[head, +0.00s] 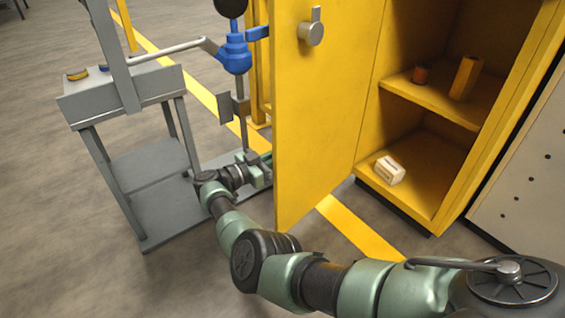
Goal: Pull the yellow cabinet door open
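The yellow cabinet door (325,120) stands swung well out from the yellow cabinet (535,60), hinged on the left of the opening. A round grey metal latch (311,33) is near the top of its visible face. My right arm comes in from the lower right and passes below the door to its far left side. The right gripper (262,168) is beside the door's free edge, partly hidden by it. I cannot see its fingertips or whether they touch the door. My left gripper is not in view.
The cabinet holds a white box (389,170) below, and an orange-brown cup (421,74) and a yellow block (466,78) on its shelf. A perforated panel (530,190) is at right.

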